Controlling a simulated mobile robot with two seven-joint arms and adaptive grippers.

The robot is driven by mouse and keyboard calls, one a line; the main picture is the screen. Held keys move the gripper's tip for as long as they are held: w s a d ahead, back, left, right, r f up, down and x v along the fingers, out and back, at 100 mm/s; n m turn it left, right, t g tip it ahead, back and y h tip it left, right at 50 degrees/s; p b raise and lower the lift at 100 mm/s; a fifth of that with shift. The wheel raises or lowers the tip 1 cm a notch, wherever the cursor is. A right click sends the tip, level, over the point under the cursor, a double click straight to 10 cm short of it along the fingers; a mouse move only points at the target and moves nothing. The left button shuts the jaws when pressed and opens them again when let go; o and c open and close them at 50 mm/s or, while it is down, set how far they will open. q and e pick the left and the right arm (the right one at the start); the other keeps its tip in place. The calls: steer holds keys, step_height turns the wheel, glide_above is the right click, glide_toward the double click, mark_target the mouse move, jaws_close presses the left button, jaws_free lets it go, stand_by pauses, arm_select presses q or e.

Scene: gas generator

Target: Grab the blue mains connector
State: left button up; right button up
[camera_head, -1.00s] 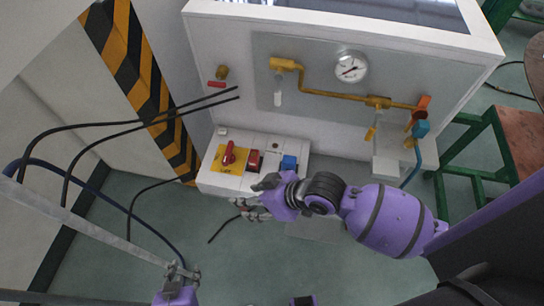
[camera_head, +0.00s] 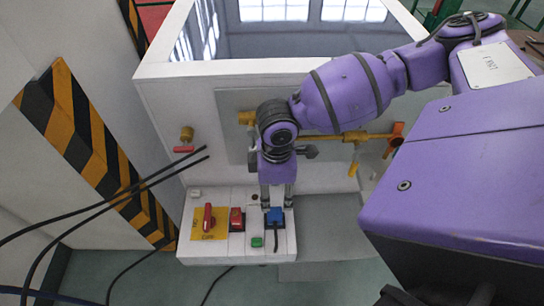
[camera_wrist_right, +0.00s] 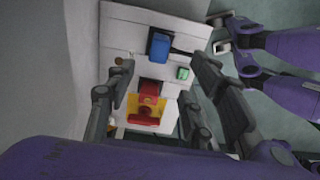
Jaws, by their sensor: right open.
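The blue mains connector (camera_head: 274,215) sits at the right side of a white control box (camera_head: 188,238), with a dark cable running down from it. It also shows near the top of the right wrist view (camera_wrist_right: 159,45). My right gripper (camera_head: 277,204) is open and empty above the connector, pointing down at the box. In the head view its two fingertips lie on either side of the connector's upper end. I cannot tell whether they touch it. In the wrist view the fingers (camera_wrist_right: 161,65) stand apart, with the connector beyond their tips. My left gripper is not seen in the head view.
On the box, a red rotary switch on a yellow plate (camera_head: 209,226), a red switch (camera_head: 237,219) and a green button (camera_head: 257,242) lie left of and below the connector. A yellow pipe (camera_head: 378,136) runs along the panel behind. Black cables (camera_head: 103,204) hang at the left.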

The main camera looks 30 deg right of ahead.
mark_target(275, 211)
step_height(275, 211, down, 12)
steer(key=shift+f+b, duration=0.1)
steer(key=shift+b, duration=0.3)
steer(key=shift+a, duration=0.1)
steer(key=shift+c, duration=0.3)
steer(key=shift+w, duration=0.1)
jaws_close()
